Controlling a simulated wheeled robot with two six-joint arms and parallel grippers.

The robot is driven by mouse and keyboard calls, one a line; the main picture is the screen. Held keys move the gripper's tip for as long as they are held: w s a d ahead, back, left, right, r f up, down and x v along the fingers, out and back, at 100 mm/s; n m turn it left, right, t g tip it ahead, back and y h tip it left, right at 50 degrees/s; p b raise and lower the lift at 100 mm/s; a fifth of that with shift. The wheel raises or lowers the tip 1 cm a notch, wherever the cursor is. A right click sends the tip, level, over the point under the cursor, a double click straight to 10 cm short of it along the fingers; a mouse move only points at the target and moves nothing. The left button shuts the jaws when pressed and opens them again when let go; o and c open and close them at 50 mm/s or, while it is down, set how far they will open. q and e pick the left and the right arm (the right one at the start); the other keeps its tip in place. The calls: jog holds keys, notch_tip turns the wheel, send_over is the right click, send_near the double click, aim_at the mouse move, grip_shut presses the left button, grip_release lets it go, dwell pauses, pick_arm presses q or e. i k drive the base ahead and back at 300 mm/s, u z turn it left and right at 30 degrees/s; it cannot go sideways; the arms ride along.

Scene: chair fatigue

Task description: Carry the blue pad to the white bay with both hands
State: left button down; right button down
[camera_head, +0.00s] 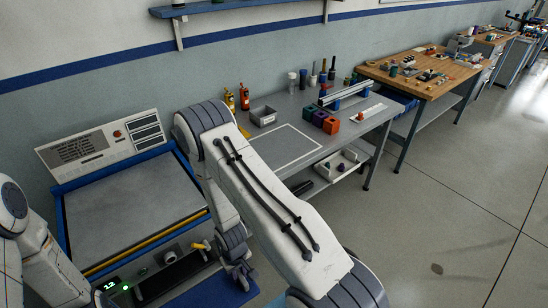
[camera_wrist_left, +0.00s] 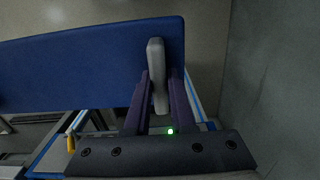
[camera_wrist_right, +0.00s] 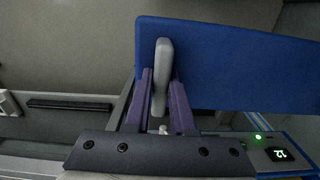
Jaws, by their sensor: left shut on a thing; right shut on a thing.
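The blue pad (camera_head: 208,292) shows in part at the bottom of the head view, low in front of the blue-edged machine. In the left wrist view the pad (camera_wrist_left: 80,65) has a grey handle at its end, and my left gripper (camera_wrist_left: 161,74) is shut on it. In the right wrist view the pad (camera_wrist_right: 245,65) has another grey handle, and my right gripper (camera_wrist_right: 160,77) is shut on that one. In the head view my right arm hides part of the pad. The white bay (camera_head: 304,136), a white-outlined rectangle, lies bare on the grey bench.
The blue-edged machine (camera_head: 130,205) with a grey top stands at left. Open floor (camera_head: 440,220) lies to the right.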

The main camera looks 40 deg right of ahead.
aim_at(265, 153)
jog(key=z, duration=2.55)
jog(key=i, duration=2)
jog(key=u, duration=2.6)
